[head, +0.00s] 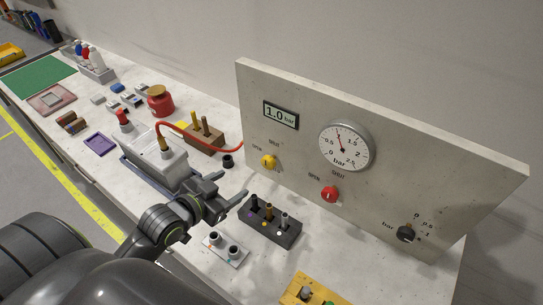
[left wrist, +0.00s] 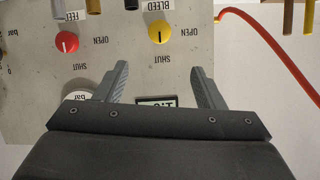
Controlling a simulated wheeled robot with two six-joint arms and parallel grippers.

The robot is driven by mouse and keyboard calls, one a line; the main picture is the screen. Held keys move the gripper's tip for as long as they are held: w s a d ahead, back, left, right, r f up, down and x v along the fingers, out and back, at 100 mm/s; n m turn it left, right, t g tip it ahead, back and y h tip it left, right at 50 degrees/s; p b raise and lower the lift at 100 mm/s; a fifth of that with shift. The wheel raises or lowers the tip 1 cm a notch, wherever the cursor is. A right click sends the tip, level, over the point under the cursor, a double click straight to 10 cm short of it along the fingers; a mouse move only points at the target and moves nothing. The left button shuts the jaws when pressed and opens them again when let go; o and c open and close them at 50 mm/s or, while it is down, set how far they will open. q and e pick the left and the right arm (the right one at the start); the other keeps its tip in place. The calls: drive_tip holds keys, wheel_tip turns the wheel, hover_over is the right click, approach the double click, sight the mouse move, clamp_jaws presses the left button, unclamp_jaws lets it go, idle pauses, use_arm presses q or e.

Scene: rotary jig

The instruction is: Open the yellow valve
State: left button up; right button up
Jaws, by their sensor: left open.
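The yellow valve (head: 268,161) is a round knob low on the left of the grey upright panel (head: 300,180). It also shows in the left wrist view (left wrist: 161,31), where the picture is upside down. OPEN and SHUT are printed beside it, and the mark on the knob seems to point toward SHUT. My left gripper (head: 229,189) is open and empty, short of the panel and apart from the valve. In the left wrist view the fingers (left wrist: 159,68) are spread, with the valve beyond and between their tips. My right gripper is not in view.
A red valve (head: 329,194), a black knob (head: 406,233), a gauge (head: 344,146) and a display (head: 281,114) reading 1.0 bar share the panel. A dark block with pegs (head: 270,228) stands below my left gripper. A red hose (head: 205,147) runs left of the panel.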

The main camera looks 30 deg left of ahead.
sight(266, 164)
use_arm(q)
drive_tip(key=p+x, duration=0.2)
drive_tip(key=x, duration=0.9)
drive_tip(key=shift+w+d+f, duration=0.1)
drive_tip(key=shift+w, duration=0.15)
drive_tip(key=x, duration=0.3)
drive_tip(key=shift+w+f, duration=0.1)
drive_tip(key=shift+w+d+f+p, duration=0.15)
drive_tip(key=shift+w+f+p, duration=0.15)
drive_tip(key=shift+w, duration=0.25)
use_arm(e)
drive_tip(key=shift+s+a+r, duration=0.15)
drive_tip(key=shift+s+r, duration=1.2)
use_arm(q)
drive_tip(key=c, duration=1)
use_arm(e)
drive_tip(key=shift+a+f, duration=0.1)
